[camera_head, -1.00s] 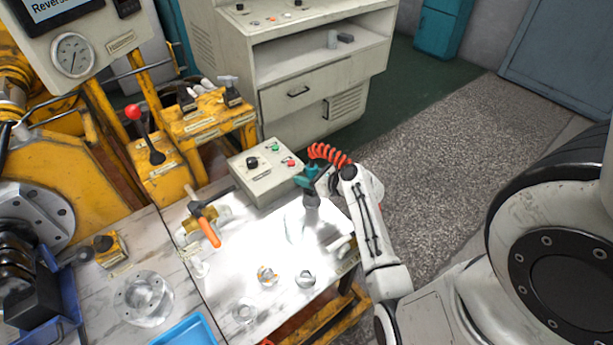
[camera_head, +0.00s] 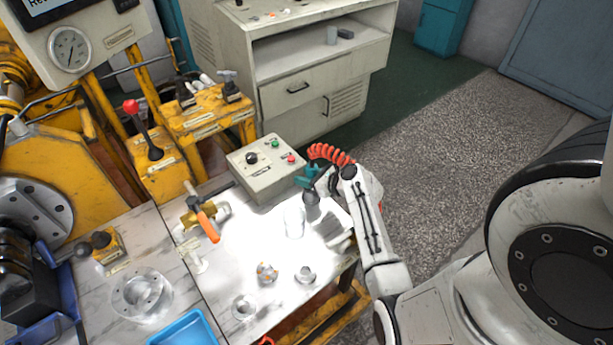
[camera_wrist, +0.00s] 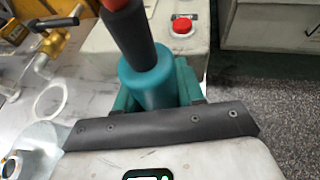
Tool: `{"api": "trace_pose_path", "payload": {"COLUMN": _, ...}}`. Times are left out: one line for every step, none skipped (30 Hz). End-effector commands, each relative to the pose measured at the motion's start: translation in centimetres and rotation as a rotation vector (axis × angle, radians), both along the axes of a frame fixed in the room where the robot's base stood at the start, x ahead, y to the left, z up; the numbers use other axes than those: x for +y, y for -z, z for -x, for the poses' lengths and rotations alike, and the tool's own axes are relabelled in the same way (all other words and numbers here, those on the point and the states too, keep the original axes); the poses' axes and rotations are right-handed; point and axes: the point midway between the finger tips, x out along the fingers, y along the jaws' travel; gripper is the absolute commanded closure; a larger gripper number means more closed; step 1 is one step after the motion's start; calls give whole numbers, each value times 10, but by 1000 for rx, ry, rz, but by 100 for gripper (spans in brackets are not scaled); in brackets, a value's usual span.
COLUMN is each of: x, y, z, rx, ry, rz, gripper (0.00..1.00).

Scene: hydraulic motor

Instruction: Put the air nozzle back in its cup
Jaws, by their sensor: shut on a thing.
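The teal air nozzle (camera_head: 306,178) hangs over the right part of the bright table top, with a red coiled hose (camera_head: 330,153) at its upper end. My gripper (camera_head: 320,185) is shut on it. In the wrist view, the teal nozzle body (camera_wrist: 150,82) stands behind a dark finger bar (camera_wrist: 165,128). A pale cylinder (camera_head: 294,222), probably the cup, stands on the table to the lower left of my gripper; glare washes it out. A pale round rim (camera_wrist: 30,145) shows at the lower left of the wrist view. The nozzle's tip cannot be made out clearly.
A control box (camera_head: 266,168) with a black knob and buttons stands behind the nozzle. A brass valve with an orange handle (camera_head: 208,226) lies to the left. Several small rings and fittings, including one ring (camera_head: 244,307), lie in front. A blue tray (camera_head: 185,328) is at the front.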

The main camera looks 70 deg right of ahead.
Motion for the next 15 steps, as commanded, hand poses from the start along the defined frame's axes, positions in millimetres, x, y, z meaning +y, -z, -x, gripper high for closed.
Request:
{"api": "trace_pose_path", "payload": {"x": 0, "y": -1, "z": 0, "rx": -1, "ry": 0, "rz": 0, "gripper": 96}}
{"api": "trace_pose_path", "payload": {"x": 0, "y": 0, "z": 0, "rx": -1, "ry": 0, "rz": 0, "gripper": 96}}
{"api": "trace_pose_path", "payload": {"x": 0, "y": 0, "z": 0, "rx": -1, "ry": 0, "rz": 0, "gripper": 60}}
{"api": "trace_pose_path", "payload": {"x": 0, "y": 0, "z": 0, "rx": -1, "ry": 0, "rz": 0, "gripper": 57}}
{"api": "trace_pose_path", "payload": {"x": 0, "y": 0, "z": 0, "rx": -1, "ry": 0, "rz": 0, "gripper": 54}}
{"api": "trace_pose_path", "payload": {"x": 0, "y": 0, "z": 0, "rx": -1, "ry": 0, "rz": 0, "gripper": 50}}
{"api": "trace_pose_path", "payload": {"x": 0, "y": 0, "z": 0, "rx": -1, "ry": 0, "rz": 0, "gripper": 48}}
{"api": "trace_pose_path", "payload": {"x": 0, "y": 0, "z": 0, "rx": -1, "ry": 0, "rz": 0, "gripper": 45}}
{"api": "trace_pose_path", "payload": {"x": 0, "y": 0, "z": 0, "rx": 0, "ry": 0, "rz": 0, "gripper": 41}}
{"api": "trace_pose_path", "payload": {"x": 0, "y": 0, "z": 0, "rx": 0, "ry": 0, "rz": 0, "gripper": 38}}
{"api": "trace_pose_path", "payload": {"x": 0, "y": 0, "z": 0, "rx": 0, "ry": 0, "rz": 0, "gripper": 35}}
{"api": "trace_pose_path", "payload": {"x": 0, "y": 0, "z": 0, "rx": 0, "ry": 0, "rz": 0, "gripper": 32}}
{"api": "trace_pose_path", "payload": {"x": 0, "y": 0, "z": 0, "rx": 0, "ry": 0, "rz": 0, "gripper": 32}}
{"api": "trace_pose_path", "payload": {"x": 0, "y": 0, "z": 0, "rx": 0, "ry": 0, "rz": 0, "gripper": 32}}
{"api": "trace_pose_path", "payload": {"x": 0, "y": 0, "z": 0, "rx": 0, "ry": 0, "rz": 0, "gripper": 32}}
